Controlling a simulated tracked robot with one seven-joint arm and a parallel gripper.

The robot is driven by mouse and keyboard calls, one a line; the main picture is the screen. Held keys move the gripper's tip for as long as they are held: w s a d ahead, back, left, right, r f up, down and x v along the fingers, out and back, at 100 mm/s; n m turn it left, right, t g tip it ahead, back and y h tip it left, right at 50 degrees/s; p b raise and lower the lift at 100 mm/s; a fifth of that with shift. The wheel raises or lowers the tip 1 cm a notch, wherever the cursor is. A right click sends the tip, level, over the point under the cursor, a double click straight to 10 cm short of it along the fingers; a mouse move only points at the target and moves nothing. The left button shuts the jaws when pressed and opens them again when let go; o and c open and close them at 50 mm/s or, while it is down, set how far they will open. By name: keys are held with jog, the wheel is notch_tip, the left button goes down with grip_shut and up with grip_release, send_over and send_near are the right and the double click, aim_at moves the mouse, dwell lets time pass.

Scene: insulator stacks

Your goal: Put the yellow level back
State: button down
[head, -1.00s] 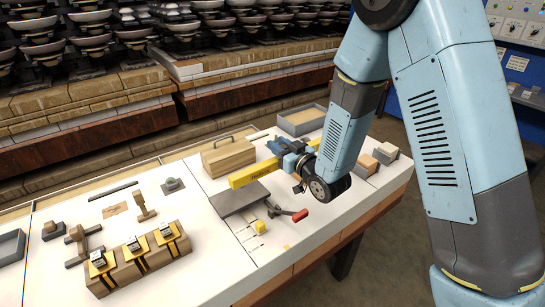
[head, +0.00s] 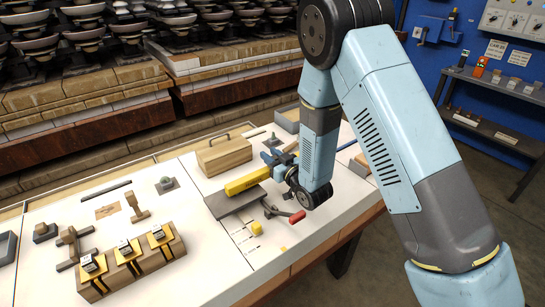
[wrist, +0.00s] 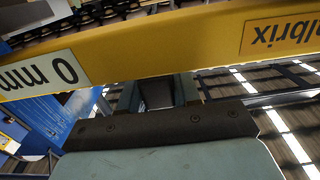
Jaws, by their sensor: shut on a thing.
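The yellow level (head: 246,181) is a long yellow bar over the white bench, between the wooden box and the grey plate. My gripper (head: 277,163) is shut on it near the bar's right end in the head view; my wrist hides what lies beyond. In the wrist view the level (wrist: 150,48) runs across the top, close to the camera, with a white "0 mm" label and upside-down dark lettering. Its left end in the head view is close to the grey plate (head: 232,203). I cannot tell whether the level touches the bench or plate.
A wooden box with a handle (head: 223,154) stands behind the level. A wooden beam with yellow-black clamps (head: 130,262) is at front left. A grey tray (head: 288,120) lies at the back.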

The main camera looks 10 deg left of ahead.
jog(key=shift+f, duration=0.3)
jog(key=c, duration=0.8)
grip_release()
jog(key=shift+f, duration=0.1)
jog(key=v, duration=0.7)
jog(key=shift+s, duration=0.45)
